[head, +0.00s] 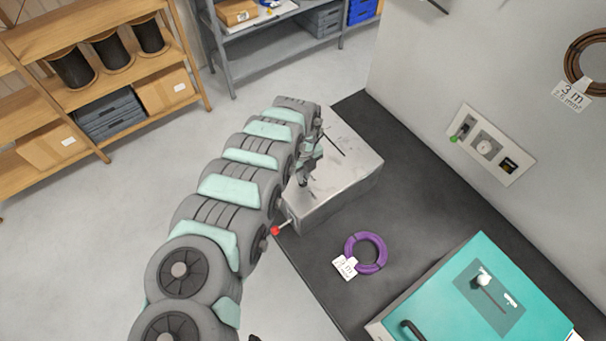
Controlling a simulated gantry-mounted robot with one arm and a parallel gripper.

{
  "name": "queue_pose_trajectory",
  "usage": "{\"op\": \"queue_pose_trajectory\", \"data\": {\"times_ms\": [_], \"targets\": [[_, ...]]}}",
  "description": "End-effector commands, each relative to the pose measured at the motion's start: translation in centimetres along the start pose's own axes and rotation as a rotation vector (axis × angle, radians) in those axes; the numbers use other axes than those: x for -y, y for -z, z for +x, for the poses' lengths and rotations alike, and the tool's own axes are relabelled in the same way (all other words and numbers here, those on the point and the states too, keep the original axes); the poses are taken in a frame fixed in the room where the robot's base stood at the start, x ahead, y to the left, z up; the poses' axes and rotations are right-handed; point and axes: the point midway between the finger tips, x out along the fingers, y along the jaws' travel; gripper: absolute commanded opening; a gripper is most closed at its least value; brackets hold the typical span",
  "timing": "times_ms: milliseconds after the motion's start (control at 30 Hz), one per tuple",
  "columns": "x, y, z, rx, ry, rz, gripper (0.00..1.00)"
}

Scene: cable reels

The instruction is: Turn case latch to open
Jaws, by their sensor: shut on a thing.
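A grey metal case (345,178) stands on the dark bench top, with a dark slit in its upper face. My arm reaches in from the lower left, and my gripper (304,182) points down at the left part of the case's top. It is shut on a small part there, which I take to be the case latch; the fingers and arm hide it, and its angle cannot be told. A lever with a red knob (275,230) sticks out of the case's near side.
A purple cable coil (367,253) with a white tag lies on the bench (415,225). A teal box (440,292) with a black handle and a white knob stands at the lower right. A wall panel (492,145) and a hanging brown coil (590,62) are at the right.

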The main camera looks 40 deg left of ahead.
Motion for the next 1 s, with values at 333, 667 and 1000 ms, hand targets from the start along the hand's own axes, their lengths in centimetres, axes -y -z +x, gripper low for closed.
{"op": "queue_pose_trajectory", "data": {"times_ms": [333, 667, 1000], "targets": [[0.04, -0.01, 0.08, 0.001, 0.001, 0.003, 0.12], [0.01, 0.01, 0.04, 0.0, 0.0, 0.002, 0.33], [-0.01, -0.02, -0.71, 0.0, -0.001, 0.002, 0.33]]}}
